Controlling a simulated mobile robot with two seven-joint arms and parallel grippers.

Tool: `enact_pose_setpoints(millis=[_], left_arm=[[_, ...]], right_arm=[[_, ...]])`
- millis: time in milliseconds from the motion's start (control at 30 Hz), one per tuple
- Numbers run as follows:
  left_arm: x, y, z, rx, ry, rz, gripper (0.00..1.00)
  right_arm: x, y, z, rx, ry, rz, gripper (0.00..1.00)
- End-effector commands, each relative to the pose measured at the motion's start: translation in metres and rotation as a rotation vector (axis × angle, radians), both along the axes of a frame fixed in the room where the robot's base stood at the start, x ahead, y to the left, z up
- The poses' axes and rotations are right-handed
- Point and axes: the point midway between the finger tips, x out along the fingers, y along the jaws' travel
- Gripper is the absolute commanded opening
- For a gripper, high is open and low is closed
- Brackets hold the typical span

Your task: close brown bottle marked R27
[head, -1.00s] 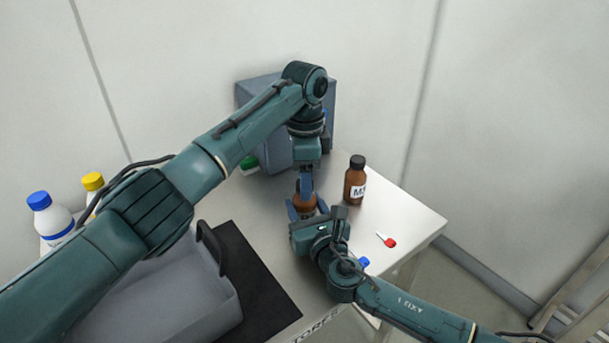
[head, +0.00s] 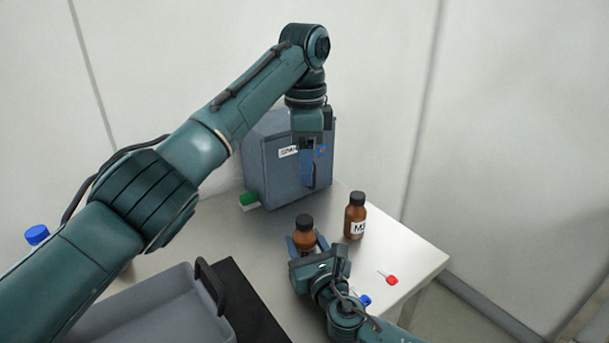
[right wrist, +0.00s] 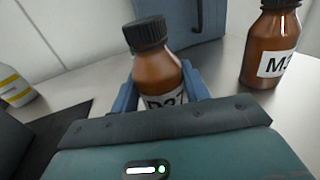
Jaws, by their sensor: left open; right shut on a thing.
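The brown bottle marked R27 (head: 305,236) stands on the steel table with a black cap (head: 305,221) on its mouth. In the right wrist view the bottle (right wrist: 158,75) shows its cap (right wrist: 146,33) on top; the label's lower part is hidden by my gripper. I cannot tell how tight the cap is. My right gripper (head: 306,245) is shut on the bottle's body, one blue finger on each side. My left gripper (head: 308,176) is open and empty above the bottle, in front of the grey box, apart from the cap.
A second brown bottle (head: 356,217), its label starting with M, stands close on the right. Behind is a grey box (head: 268,165) with a green-capped item (head: 249,199). A red-tipped item (head: 390,280) and a blue cap (head: 364,300) lie right. A grey tray (head: 150,305) is at left.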

Motion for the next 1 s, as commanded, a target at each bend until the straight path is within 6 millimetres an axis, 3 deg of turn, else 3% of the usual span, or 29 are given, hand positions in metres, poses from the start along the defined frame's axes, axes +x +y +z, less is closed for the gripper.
enact_pose_setpoints(millis=[267,300,600,867,1000], left_arm=[[0.000,0.000,0.001,0.000,0.001,-0.001,0.56],[0.000,0.000,0.001,0.000,0.001,-0.001,0.56],[0.000,0.000,0.001,0.000,0.001,-0.001,0.56],[0.000,0.000,0.001,0.000,0.001,-0.001,0.56],[0.000,0.000,0.004,0.000,0.001,-0.001,0.56]], right_arm=[[0.000,0.000,0.000,0.000,0.001,0.000,0.00],[0.000,0.000,0.000,0.000,0.001,0.000,0.47],[0.000,0.000,0.000,0.000,0.001,0.000,0.71],[-0.002,-0.001,0.000,0.000,0.001,0.000,0.71],[-0.015,-0.006,0.000,0.000,0.002,0.001,0.71]])
